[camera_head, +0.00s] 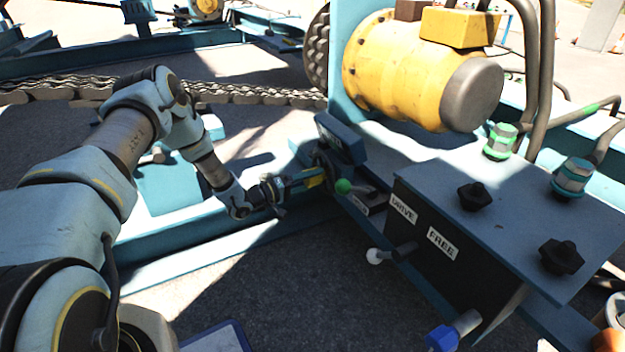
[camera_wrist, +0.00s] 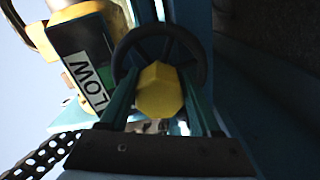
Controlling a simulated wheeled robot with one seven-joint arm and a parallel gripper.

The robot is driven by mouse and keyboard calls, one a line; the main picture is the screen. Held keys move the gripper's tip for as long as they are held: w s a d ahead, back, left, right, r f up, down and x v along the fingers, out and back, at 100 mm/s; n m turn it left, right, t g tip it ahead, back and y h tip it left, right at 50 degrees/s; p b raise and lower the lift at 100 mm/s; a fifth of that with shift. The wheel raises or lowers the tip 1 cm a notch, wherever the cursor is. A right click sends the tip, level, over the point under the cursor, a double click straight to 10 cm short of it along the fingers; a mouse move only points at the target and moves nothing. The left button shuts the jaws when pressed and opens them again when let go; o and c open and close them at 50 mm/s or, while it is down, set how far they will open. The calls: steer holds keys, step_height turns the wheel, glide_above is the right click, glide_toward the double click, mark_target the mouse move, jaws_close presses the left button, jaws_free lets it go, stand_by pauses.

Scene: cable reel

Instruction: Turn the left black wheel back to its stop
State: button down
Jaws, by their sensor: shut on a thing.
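My gripper (camera_head: 304,181) is low beside the blue frame, left of the dark box. It is shut on a yellow six-sided knob (camera_head: 315,181). In the wrist view my gripper's fingers (camera_wrist: 157,76) lie on either side of this yellow knob (camera_wrist: 160,94). A black ring wheel (camera_wrist: 161,33) shows behind the knob; whether they are joined I cannot tell. Two black lobed wheels sit on the dark box's blue top: the left one (camera_head: 475,196) and the right one (camera_head: 561,257). My gripper is well to the left of both and touches neither.
The dark box (camera_head: 461,268) carries DRIVE and FREE labels. A white-ended lever (camera_head: 376,256) and a green ball (camera_head: 343,187) stick out nearby. A LOW label (camera_wrist: 87,84) is close to my gripper. A yellow motor (camera_head: 415,70) stands above. Dark ground lies in front.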

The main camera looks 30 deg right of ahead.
steer(key=shift+a+n, duration=0.1)
steer(key=shift+n, duration=0.3)
steer(key=shift+c, duration=0.6)
jaws_free()
steer(key=a+p, duration=0.2)
steer(key=a, duration=0.8)
steer(key=shift+w+a+p, duration=0.3)
steer(key=shift+a+p, duration=0.05)
steer(key=shift+o, duration=0.3)
